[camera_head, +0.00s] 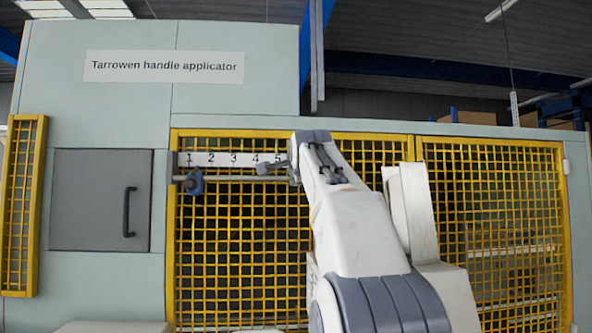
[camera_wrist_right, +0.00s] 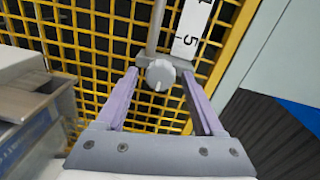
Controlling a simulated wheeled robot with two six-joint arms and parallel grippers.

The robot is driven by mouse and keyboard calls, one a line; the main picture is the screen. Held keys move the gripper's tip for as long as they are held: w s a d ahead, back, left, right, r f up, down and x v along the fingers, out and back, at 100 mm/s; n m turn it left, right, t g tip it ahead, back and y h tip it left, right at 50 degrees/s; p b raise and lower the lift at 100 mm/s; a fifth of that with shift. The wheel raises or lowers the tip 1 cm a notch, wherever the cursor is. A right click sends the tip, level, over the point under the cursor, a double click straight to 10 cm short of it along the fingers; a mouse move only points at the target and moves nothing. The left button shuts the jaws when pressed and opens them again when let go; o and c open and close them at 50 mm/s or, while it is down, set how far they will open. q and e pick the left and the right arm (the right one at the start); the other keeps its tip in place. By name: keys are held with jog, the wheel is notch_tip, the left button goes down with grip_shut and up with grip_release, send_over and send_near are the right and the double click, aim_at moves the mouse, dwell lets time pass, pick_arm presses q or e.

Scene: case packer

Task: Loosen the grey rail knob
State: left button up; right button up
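The grey rail knob (camera_wrist_right: 159,75) is round with a pale line across its face. It sits on a grey bracket at the end of the rail (camera_wrist_right: 157,28), near the scale's 5, in the right wrist view. My right gripper (camera_wrist_right: 161,77) is open, with one purple-grey finger on each side of the knob. Gaps show between knob and fingers, and nothing is gripped. In the head view my right arm (camera_head: 352,235) reaches up to the rail's right end and hides the knob. My left gripper is not in view.
The scale (camera_head: 222,159) runs above the rail, on yellow mesh guards (camera_head: 240,260). A blue clamp (camera_head: 195,181) is at the rail's left end. A grey door (camera_head: 90,200) with a dark handle stands left. A blurred metal box (camera_wrist_right: 35,95) is at the right wrist view's left.

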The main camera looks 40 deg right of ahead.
jog(key=shift+s, duration=0.1)
jog(key=b+v, duration=0.5)
jog(key=v, duration=0.5)
jog(key=shift+s, duration=0.1)
dwell(0.4)
